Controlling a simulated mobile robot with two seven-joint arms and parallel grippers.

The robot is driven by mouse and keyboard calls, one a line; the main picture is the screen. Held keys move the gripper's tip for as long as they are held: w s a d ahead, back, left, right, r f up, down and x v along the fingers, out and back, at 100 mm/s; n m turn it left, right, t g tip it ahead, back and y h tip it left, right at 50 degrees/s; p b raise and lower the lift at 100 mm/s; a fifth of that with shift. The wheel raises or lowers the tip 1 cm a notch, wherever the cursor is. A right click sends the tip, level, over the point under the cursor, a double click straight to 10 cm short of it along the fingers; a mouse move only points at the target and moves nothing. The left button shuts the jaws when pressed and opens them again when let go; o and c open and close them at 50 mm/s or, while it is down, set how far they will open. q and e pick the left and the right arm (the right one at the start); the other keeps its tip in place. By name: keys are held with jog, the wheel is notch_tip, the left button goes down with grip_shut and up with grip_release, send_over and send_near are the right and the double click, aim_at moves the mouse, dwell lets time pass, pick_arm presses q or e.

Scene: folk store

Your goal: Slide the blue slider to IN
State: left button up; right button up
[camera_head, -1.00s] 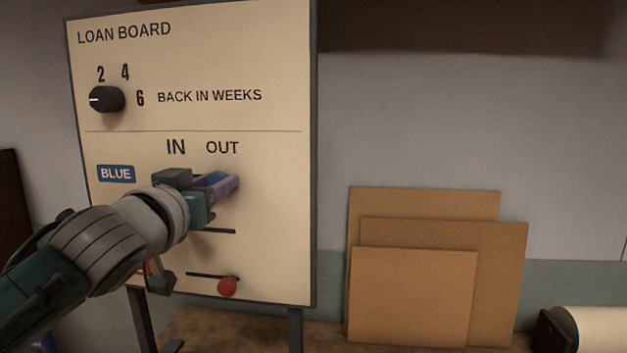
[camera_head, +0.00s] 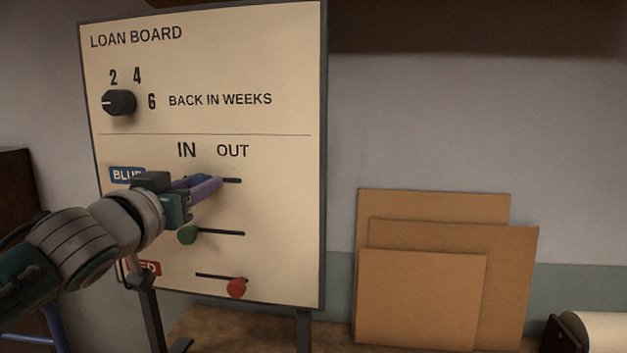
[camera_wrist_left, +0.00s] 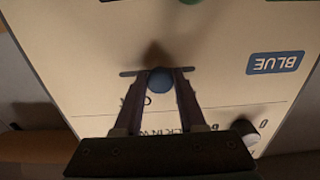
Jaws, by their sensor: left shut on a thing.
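The loan board (camera_head: 230,60) stands upright with IN and OUT printed above three slots. My left gripper (camera_head: 208,188) is at the top slot, beside the BLUE label (camera_head: 125,174), and mostly hides the blue slider (camera_head: 198,178). In the left wrist view, the blue slider knob (camera_wrist_left: 160,80) sits between the two fingertips of my left gripper (camera_wrist_left: 160,76), which are shut on it. Its slot shows on both sides of the knob, which looks near the slot's middle. The right gripper is not in view.
The green slider (camera_head: 188,235) is at the left end of its slot, just below my gripper. The red slider (camera_head: 237,287) is toward the right of the bottom slot. A dial (camera_head: 119,102) is above. Cardboard sheets (camera_head: 420,300) lean on the wall at right.

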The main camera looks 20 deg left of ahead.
pick_arm(q)
jog(key=shift+s+a, duration=0.2)
jog(key=shift+a, duration=0.65)
jog(key=shift+s+a, duration=0.2)
jog(key=shift+a, duration=0.65)
jog(key=o, duration=1.1)
jog(key=shift+d, duration=0.1)
jog(key=p+v, duration=0.5)
jog(key=v, duration=0.4)
